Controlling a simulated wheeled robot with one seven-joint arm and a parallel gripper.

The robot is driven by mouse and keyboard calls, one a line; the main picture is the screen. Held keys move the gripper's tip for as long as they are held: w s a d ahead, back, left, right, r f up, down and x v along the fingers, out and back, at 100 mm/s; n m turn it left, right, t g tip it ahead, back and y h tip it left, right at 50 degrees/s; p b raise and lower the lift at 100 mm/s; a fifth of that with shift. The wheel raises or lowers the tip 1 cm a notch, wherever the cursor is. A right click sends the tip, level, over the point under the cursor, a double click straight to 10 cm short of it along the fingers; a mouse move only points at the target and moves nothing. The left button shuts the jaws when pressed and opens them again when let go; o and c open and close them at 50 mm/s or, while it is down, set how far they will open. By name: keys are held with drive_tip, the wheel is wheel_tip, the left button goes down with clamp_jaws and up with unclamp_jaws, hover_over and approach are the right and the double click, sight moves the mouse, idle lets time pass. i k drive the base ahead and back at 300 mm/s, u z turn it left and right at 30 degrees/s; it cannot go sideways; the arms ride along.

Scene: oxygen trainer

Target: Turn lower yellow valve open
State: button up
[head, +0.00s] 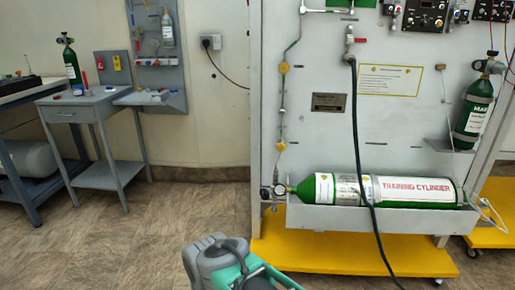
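The lower yellow valve (281,147) is a small yellow fitting on the thin vertical pipe at the left side of the white panel. A similar upper yellow valve (284,68) sits above it on the same pipe. The lower valve is too small in the head view to tell which way its handle is turned. A grey and green part of my arm shows at the bottom centre, below and left of the valve and well apart from it. My gripper's fingers are not in view.
A green training cylinder (415,191) lies in a tray on the panel, with a gauge at its left end. A dark hose (356,130) hangs down the panel's front. A yellow base (335,255) juts out below. A grey side table (88,100) stands left; floor between is clear.

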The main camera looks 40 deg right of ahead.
sight(281, 147)
drive_tip(key=u, duration=0.15)
drive_tip(key=i, duration=1.3)
drive_tip(key=z, duration=1)
